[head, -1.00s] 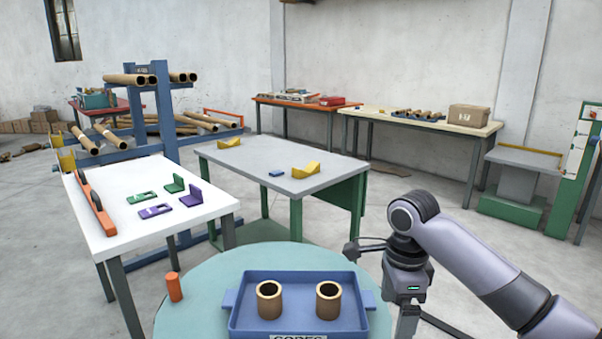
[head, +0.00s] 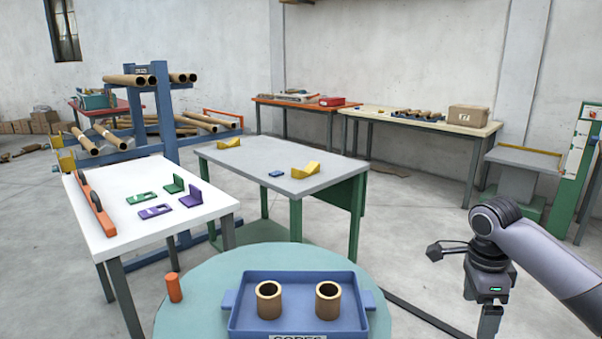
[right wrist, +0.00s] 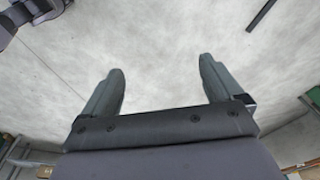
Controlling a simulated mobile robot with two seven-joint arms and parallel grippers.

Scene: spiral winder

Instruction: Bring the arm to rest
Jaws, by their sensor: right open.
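My right arm comes in from the right in the head view. Its gripper (head: 489,318) hangs down at the lower right, clear of the round table, with its fingertips cut off or too small to make out. In the right wrist view my right gripper (right wrist: 162,92) shows two dark fingers spread wide apart. Nothing is between them, only grey floor beyond. My left gripper does not show in either view.
A blue tray (head: 243,324) with two cardboard cores (head: 269,300) (head: 328,301) sits on the round teal table (head: 200,290). An orange cylinder (head: 174,288) stands left of it. A white table (head: 120,220) and grey table (head: 270,160) stand beyond. Floor around my right gripper is clear.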

